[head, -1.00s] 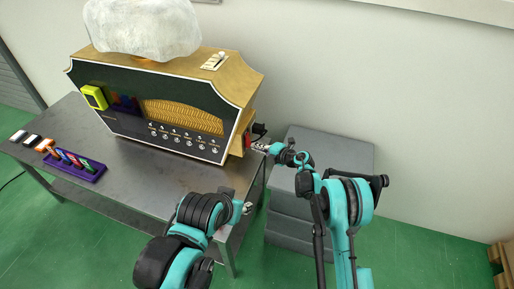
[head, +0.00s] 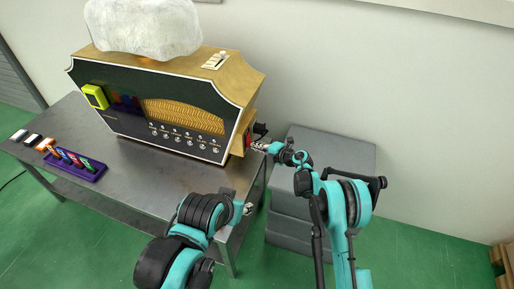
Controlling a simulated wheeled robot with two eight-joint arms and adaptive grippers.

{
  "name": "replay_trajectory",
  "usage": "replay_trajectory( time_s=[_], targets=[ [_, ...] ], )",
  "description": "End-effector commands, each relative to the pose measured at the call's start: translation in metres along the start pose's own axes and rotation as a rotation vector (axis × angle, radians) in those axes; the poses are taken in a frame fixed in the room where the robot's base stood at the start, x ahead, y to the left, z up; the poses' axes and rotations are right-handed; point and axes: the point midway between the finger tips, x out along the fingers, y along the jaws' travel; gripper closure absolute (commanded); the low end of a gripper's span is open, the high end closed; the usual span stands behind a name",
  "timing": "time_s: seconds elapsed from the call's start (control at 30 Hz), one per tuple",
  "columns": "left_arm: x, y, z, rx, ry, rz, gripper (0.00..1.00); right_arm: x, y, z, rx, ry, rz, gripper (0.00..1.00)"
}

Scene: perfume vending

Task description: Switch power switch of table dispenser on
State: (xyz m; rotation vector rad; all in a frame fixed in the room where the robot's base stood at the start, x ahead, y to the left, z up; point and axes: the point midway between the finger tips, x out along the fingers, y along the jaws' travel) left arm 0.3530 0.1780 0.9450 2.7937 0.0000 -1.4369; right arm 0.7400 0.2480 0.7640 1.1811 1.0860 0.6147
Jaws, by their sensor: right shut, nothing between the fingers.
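The table dispenser (head: 150,127) is a dark-fronted box with gold trim and wooden sides, standing on a grey metal table. A small red part (head: 248,141), which looks like the power switch, shows on its right side, with a black plug or cable (head: 260,129) beside it. My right gripper (head: 258,146) is shut and empty, with its tips at or very near the red part; I cannot tell whether they touch. The switch's position is too small to read. My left gripper (head: 246,208) is low over the table's right front edge, and its fingers are too small to judge.
A purple rack (head: 75,166) with several coloured sticks and several small cards stand at the table's left. A large whitish lump (head: 145,28) sits on top of the dispenser. Grey stacked boxes (head: 345,150) stand right of the table, near my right arm.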

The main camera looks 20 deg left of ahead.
Motion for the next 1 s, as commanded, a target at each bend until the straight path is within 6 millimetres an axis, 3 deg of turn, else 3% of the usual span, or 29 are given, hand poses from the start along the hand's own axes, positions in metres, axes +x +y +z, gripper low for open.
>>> replay_trajectory(
  time_s=[0.57, 1.0],
  targets=[
    [0.004, 0.000, 0.003, 0.000, 0.000, 0.000, 0.60, 0.009, 0.000, 0.000, 0.000, 0.000, 0.000, 1.00],
    [0.000, 0.000, 0.000, 0.000, 0.000, 0.000, 0.60, -0.024, 0.001, 0.000, 0.000, -0.001, 0.001, 1.00]
  ],
)
